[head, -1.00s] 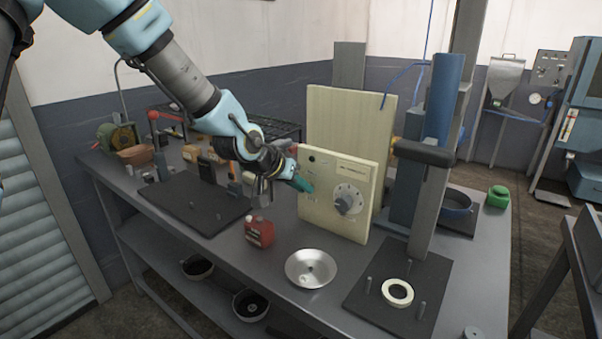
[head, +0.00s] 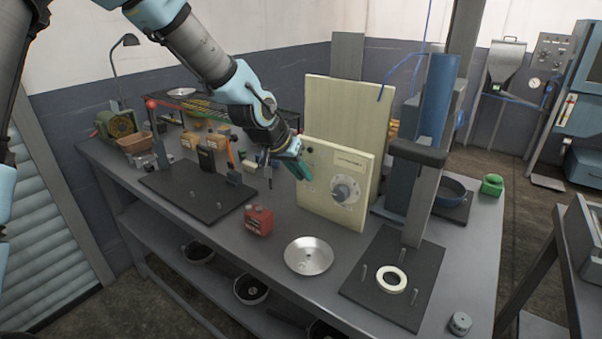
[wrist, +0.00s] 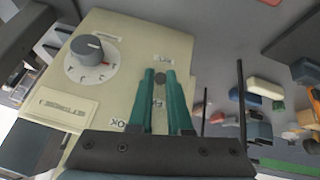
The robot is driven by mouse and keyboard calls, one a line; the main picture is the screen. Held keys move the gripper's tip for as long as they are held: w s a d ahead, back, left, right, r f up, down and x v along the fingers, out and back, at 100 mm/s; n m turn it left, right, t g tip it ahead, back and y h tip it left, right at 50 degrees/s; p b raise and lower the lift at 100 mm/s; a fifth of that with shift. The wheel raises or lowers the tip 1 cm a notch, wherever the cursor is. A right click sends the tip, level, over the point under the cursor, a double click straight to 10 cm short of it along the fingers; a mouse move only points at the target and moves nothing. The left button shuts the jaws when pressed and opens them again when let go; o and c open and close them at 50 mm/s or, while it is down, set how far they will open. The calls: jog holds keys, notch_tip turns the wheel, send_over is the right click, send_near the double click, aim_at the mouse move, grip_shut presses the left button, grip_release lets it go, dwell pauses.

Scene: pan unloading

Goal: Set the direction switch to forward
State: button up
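The control panel is a cream upright plate (head: 330,205) on the bench. It bears a grey dial knob (head: 342,190) and a label plate; both also show in the wrist view, upside down. A small dark round part, possibly the direction switch (wrist: 160,78), shows between my fingertips in the wrist view, beside a small label too blurred to read. My gripper (head: 300,172) is at the panel's left side. Its two teal fingers also show in the wrist view (wrist: 160,85), slightly apart with a narrow gap. I cannot tell whether they touch the dark part, or the switch's setting.
A dark plate with pegs (head: 190,190) lies to the left. A taller cream board (head: 350,115) stands behind.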

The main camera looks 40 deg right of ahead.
jog(key=o, duration=0.4)
jog(key=b+v, duration=0.1)
jog(key=v, duration=0.9)
jog(key=shift+a+r, duration=0.2)
jog(key=shift+r, duration=0.15)
jog(key=w+a+f+n+t+y, duration=0.1)
jog(key=w+a+f+n+y, duration=0.15)
jog(key=a, duration=0.55)
jog(key=w+a+f+n+y, duration=0.1)
jog(key=w+a+f+n, duration=0.15)
jog(key=a, duration=0.55)
jog(key=w+a+f+n+t+y, duration=0.1)
jog(key=w+a, duration=0.2)
jog(key=a, duration=0.5)
jog(key=s+a+n+y, duration=0.1)
jog(key=s+a+n, duration=0.1)
jog(key=a, duration=0.7)
jog(key=s+a+f+n+g+y, duration=0.1)
jog(key=a+n, duration=0.3)
jog(key=a, duration=0.6)
jog(key=shift+s+a+f+b, duration=0.2)
jog(key=shift+s+f+b, duration=0.15)
jog(key=shift+s, duration=0.15)
